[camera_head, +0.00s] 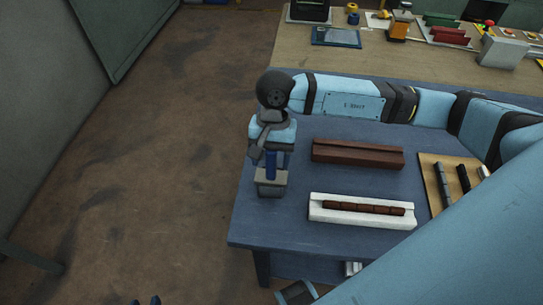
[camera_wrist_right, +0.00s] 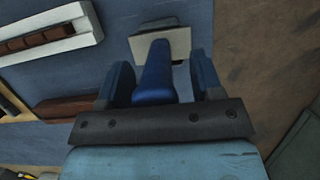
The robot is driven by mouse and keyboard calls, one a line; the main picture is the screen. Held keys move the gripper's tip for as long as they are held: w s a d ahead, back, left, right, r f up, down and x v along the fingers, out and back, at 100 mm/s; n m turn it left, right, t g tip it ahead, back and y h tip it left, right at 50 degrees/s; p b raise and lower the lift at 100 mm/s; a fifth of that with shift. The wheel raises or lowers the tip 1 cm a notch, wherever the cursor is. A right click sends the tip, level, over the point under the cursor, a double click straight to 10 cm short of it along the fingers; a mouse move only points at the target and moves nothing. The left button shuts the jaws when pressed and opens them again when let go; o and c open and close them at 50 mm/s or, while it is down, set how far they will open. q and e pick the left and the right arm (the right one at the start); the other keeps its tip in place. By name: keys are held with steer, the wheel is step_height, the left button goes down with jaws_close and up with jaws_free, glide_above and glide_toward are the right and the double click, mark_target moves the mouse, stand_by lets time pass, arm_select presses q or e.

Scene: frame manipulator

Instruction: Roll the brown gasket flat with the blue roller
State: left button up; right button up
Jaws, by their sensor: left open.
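The brown gasket (camera_head: 364,207) lies as a segmented strip along the white channel block (camera_head: 322,213) on the blue table; it also shows in the right wrist view (camera_wrist_right: 38,40). The blue roller (camera_head: 271,165) stands upright at the table's left edge, over a pale block (camera_head: 271,188). My right gripper (camera_head: 270,155) points down over the roller. In the right wrist view its fingers are on either side of the blue handle (camera_wrist_right: 155,78), with gaps visible, so it looks open. My left gripper (camera_head: 147,300) shows only its fingertips, apart and empty, at the bottom edge.
A brown grooved block (camera_head: 357,154) lies behind the white channel. A wooden board (camera_head: 433,188) with dark pieces is at the table's right. A tan bench (camera_head: 420,65) with tools stands behind. My right arm spans the table's back. Bare floor (camera_head: 150,160) lies left.

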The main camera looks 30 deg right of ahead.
steer(key=shift+s+f, duration=0.35)
steer(key=shift+f, duration=0.5)
steer(key=b+v, duration=0.1)
steer(key=v, duration=1.4)
steer(key=shift+w+r, duration=0.25)
steer(key=shift+r, duration=0.05)
